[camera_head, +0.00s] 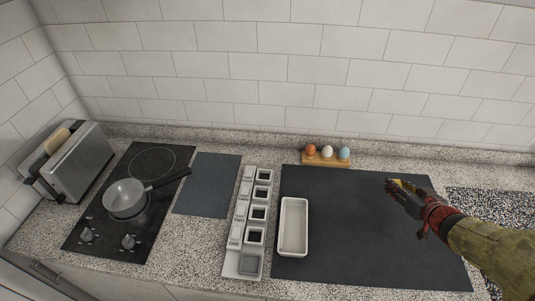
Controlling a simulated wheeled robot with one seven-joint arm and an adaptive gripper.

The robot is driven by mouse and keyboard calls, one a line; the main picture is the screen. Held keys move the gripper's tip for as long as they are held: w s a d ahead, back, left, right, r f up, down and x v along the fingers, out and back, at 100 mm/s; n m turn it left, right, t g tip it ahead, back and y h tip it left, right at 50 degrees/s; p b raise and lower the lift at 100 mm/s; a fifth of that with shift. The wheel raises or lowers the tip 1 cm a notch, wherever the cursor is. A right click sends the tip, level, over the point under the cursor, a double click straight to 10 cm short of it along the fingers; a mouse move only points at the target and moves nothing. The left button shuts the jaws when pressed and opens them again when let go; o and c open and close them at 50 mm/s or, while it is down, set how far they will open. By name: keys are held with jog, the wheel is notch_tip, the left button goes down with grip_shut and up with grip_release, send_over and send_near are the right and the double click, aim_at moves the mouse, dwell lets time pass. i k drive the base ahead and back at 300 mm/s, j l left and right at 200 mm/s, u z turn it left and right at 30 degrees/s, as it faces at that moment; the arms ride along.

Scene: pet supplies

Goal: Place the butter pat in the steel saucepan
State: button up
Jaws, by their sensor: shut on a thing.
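The steel saucepan (124,197) stands on the black cooktop at the left, its dark handle pointing up and to the right. It looks empty. My gripper (394,186) is at the right, over the dark mat, far from the saucepan. It is shut on a small yellow thing, apparently the butter pat (401,184), seen at its tips. The fingers hide most of it. I cannot tell its height above the mat.
A white rectangular dish (293,226) sits on the dark mat (345,262). A grey rack with small square compartments (241,262) stands left of it. An egg holder (326,161) is at the back, a toaster (82,165) far left. A smaller dark mat (207,185) lies clear.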

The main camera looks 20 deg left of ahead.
aim_at(128, 196)
jog(key=k+j, duration=0.1)
jog(key=j, duration=0.8)
jog(key=k+j+z, duration=0.1)
jog(key=j, duration=0.35)
jog(key=k+j, duration=0.15)
jog(key=j, duration=0.3)
jog(key=k+j, duration=0.1)
jog(key=j, duration=0.3)
jog(key=k+j+z, duration=0.1)
jog(key=j, duration=0.35)
jog(key=k+j, duration=0.1)
jog(key=j, duration=0.35)
jog(key=k+j, duration=0.1)
jog(key=j, duration=0.35)
jog(key=z, duration=0.05)
